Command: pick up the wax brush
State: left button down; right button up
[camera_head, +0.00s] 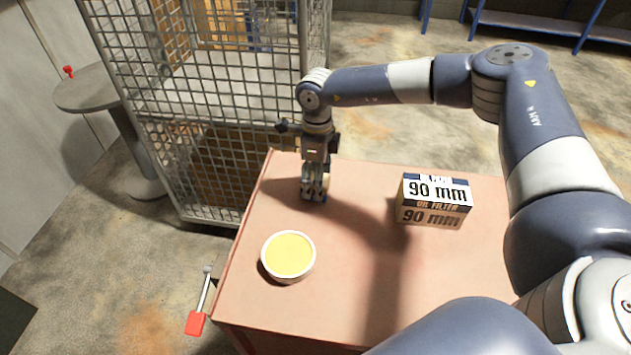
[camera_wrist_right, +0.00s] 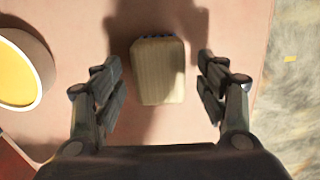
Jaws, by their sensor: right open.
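The wax brush seems to be the pale wooden block (camera_wrist_right: 160,72) with rounded corners and dark bits along its far edge in the right wrist view. It lies on the pinkish bench top (camera_head: 350,285). My right gripper (camera_wrist_right: 160,85) is open above it, one finger on each side, with a gap between each finger and the block. In the head view my right gripper (camera_head: 313,192) points down near the bench's far left corner and hides nearly all of the block. My left gripper is not in view.
A white-rimmed round tub of yellow stuff (camera_head: 288,255) stands nearer on the bench. An oil filter box marked 90 mm (camera_head: 432,202) stands to the right. A wire mesh cage (camera_head: 215,100) rises just behind the bench. A red-handled lever (camera_head: 197,320) is at the left edge.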

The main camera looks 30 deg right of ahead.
jog(key=shift+f, duration=0.45)
jog(key=c, duration=1.2)
jog(key=shift+r, duration=0.1)
notch_tip(320, 180, up, 10)
jog(key=shift+b, duration=1.15)
jog(key=o, duration=0.3)
jog(key=shift+c, duration=0.6)
